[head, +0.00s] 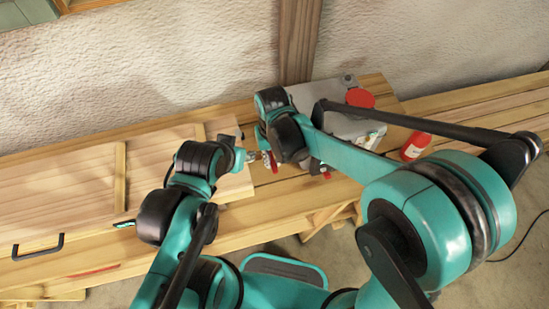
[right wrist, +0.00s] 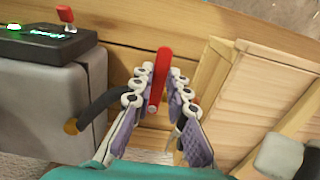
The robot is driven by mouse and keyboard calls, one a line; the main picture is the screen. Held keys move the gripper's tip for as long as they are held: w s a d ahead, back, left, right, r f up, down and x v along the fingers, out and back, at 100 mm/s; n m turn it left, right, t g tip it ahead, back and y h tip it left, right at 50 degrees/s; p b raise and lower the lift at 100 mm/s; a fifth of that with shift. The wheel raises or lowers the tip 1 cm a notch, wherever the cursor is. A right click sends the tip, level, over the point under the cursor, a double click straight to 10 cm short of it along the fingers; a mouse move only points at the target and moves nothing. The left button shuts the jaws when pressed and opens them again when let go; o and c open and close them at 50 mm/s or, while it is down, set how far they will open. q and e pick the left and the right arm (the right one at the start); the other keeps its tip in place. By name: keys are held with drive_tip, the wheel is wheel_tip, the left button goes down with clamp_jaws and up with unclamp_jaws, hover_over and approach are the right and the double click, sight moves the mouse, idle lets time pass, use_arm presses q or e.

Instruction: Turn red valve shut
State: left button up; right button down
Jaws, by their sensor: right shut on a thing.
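The red valve handle (right wrist: 161,75) is a straight red bar standing between my right gripper's fingers in the right wrist view. My right gripper (right wrist: 157,88) is shut on it, with jointed white fingers and purple pads on both sides. A dark hose with a brass fitting (right wrist: 71,126) runs to the valve from the grey box (right wrist: 45,110). In the head view the red handle (head: 273,165) shows small beside my right wrist, and the valve body is hidden. My left arm's end (head: 251,156) is close by on the left; its finger opening is unclear.
A black panel with green lights and a red switch (right wrist: 67,17) sits on the box. Wooden shutter panels (head: 65,190) lie left of the valve. A red bottle (head: 416,146) and a red round thing (head: 360,98) are at right. The wall is behind.

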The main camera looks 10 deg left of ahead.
sight(273, 163)
idle(0.4)
drive_tip(key=c, duration=1.5)
unclamp_jaws()
drive_tip(key=shift+a, duration=0.1)
wheel_tip(273, 163, up, 12)
